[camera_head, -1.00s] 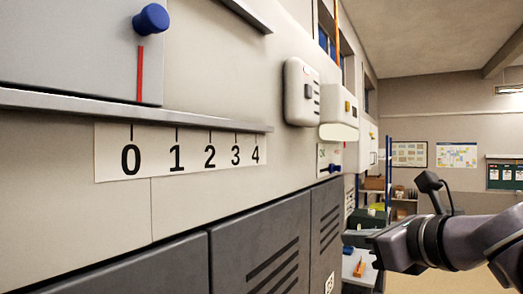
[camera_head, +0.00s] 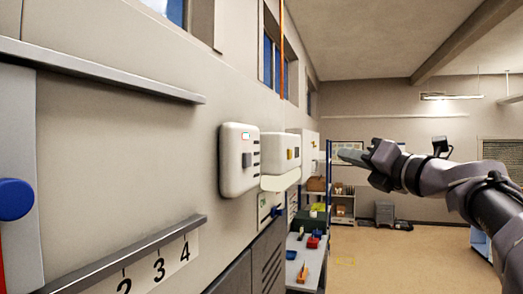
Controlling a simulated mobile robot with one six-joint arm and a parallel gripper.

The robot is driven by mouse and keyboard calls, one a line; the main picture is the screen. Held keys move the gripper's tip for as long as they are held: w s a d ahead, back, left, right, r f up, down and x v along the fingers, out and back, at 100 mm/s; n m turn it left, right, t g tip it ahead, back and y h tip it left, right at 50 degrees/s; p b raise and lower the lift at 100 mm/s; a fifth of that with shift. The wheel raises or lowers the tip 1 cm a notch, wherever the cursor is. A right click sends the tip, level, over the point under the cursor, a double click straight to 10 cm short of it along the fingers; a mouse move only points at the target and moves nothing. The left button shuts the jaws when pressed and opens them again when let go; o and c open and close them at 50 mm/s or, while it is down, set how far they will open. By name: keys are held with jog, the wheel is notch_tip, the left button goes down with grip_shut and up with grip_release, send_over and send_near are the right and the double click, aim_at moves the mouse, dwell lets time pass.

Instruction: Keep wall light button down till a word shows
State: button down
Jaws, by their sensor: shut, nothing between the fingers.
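I cannot tell for certain which of the two buttons is the wall light's. My gripper (camera_head: 346,155) is shut and empty, pointing left. In the picture it is right of both units, apart from them.
A metal rail (camera_head: 130,258) above a number strip (camera_head: 165,268) and a blue knob (camera_head: 15,199) are on the near left wall. Another white box (camera_head: 309,150) hangs farther along. A table (camera_head: 298,268) with small tools stands below. The floor (camera_head: 405,262) at right is open.

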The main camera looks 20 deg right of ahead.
aim_at(290, 154)
jog(key=shift+a, duration=0.1)
jog(key=w+a, duration=0.5)
jog(key=a, duration=0.2)
jog(key=shift+a, duration=0.15)
dwell(2.0)
jog(key=shift+w+a, duration=0.25)
jog(key=shift+a, duration=0.05)
jog(key=shift+w+a, duration=0.2)
jog(key=shift+a, duration=0.1)
dwell(0.8)
dwell(3.1)
jog(key=shift+s+d, duration=0.45)
jog(key=shift+d, duration=0.2)
